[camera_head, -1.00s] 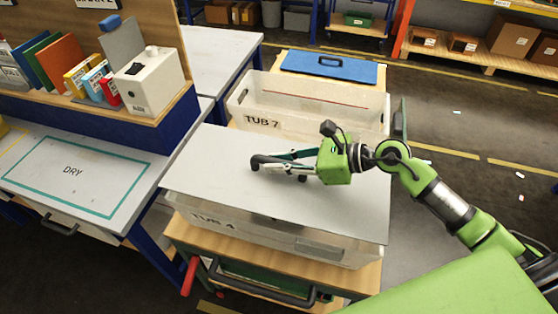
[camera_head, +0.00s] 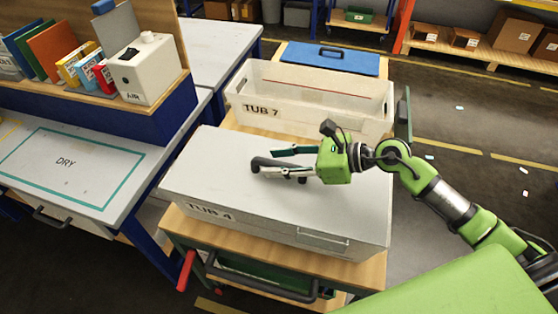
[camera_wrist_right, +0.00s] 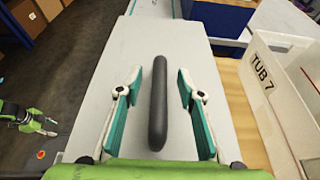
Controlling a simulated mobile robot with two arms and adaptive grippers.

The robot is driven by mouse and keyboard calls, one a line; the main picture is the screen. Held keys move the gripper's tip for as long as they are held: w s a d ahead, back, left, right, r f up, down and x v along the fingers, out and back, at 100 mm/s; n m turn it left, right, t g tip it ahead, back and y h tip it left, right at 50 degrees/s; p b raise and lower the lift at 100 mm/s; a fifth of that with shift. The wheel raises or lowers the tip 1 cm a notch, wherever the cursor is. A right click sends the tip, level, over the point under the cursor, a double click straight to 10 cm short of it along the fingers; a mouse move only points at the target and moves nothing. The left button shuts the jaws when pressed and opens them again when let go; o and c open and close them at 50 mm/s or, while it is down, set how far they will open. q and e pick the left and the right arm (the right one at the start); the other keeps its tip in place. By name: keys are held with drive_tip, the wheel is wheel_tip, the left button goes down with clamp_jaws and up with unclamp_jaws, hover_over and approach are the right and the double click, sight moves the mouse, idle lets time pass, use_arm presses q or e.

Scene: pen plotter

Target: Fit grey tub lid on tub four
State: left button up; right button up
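The grey tub lid (camera_head: 222,158) lies flat on tub four (camera_head: 268,229), with its edges close along the tub's rim in the head view. Its dark bar handle (camera_wrist_right: 158,105) stands up in the middle of the lid. My right gripper (camera_head: 278,162) is open over the lid. In the right wrist view its two teal-padded fingers (camera_wrist_right: 160,85) stand on either side of the handle, with a gap at each side. A green arm part, likely my left gripper (camera_wrist_right: 42,124), shows small at the left of that view; its fingers are unclear.
Open tub seven (camera_head: 310,105) stands just behind tub four on the wooden cart top. A blue lid (camera_head: 330,59) lies beyond it. The cart's dark handle (camera_head: 262,284) is in front. A bench with a DRY area (camera_head: 66,162) stands left.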

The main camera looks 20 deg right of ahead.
drive_tip(key=shift+s+d+r, duration=0.1)
drive_tip(key=shift+s+d, duration=0.25)
drive_tip(key=shift+d, duration=0.15)
drive_tip(key=v, duration=1.1)
drive_tip(key=shift+a, duration=0.15)
